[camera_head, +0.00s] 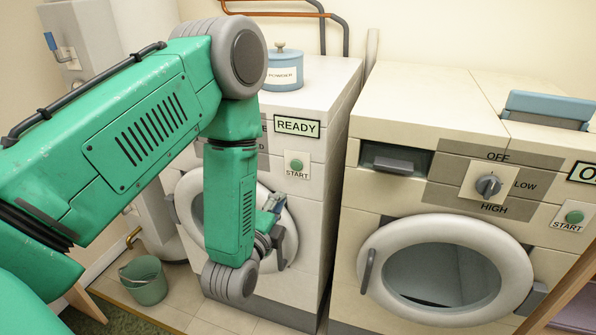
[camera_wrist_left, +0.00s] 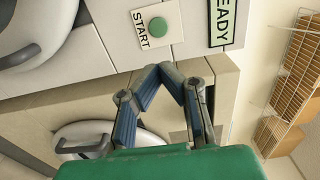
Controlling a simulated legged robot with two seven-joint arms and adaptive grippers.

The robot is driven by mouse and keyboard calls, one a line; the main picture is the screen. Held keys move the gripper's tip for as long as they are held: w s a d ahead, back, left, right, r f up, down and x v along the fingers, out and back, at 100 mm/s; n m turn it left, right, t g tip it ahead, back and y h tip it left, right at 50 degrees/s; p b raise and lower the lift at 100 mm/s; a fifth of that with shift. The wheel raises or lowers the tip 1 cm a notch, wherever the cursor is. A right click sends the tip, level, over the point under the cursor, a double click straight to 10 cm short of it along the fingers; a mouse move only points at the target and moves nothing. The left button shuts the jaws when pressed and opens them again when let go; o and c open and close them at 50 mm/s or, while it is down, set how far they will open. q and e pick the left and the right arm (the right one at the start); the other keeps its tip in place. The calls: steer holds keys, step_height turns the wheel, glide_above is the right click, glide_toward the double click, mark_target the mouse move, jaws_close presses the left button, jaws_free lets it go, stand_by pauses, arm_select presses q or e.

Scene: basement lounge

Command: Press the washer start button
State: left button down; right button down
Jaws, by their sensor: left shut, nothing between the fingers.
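Two front-loading machines stand side by side; no readable label says which is the washer. The left machine (camera_head: 342,95) has a READY sign (camera_head: 297,127) and a round green start button (camera_head: 296,164), which shows also in the wrist view (camera_wrist_left: 158,27). The right machine (camera_head: 430,100) has its own green start button (camera_head: 574,217). My left gripper (camera_head: 272,204) is shut and empty, below and left of the left machine's button in the head view. In the wrist view its fingertips (camera_wrist_left: 164,69) appear apart from that button. My right gripper is out of view.
A blue powder jar (camera_head: 284,72) stands on the left machine. The right machine has a dial (camera_head: 488,186), a drawer (camera_head: 395,164) and a round door (camera_head: 445,270). A green bucket (camera_head: 145,280) stands on the floor. My left arm hides part of the left machine.

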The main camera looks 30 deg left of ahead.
mark_target(296, 166)
arm_select(q)
steer(key=x, duration=0.3)
steer(key=a+x, duration=0.1)
steer(key=x, duration=0.7)
steer(key=shift+a+f, duration=0.15)
steer(key=shift+a, duration=0.25)
steer(key=shift+w+d, duration=0.45)
steer(key=shift+w+a, duration=0.2)
steer(key=shift+a, duration=0.35)
steer(key=shift+w+a, duration=0.15)
steer(key=shift+w, duration=0.3)
steer(key=shift+w+d+r, duration=0.2)
steer(key=shift+d+r, duration=0.05)
steer(key=shift+a, duration=0.1)
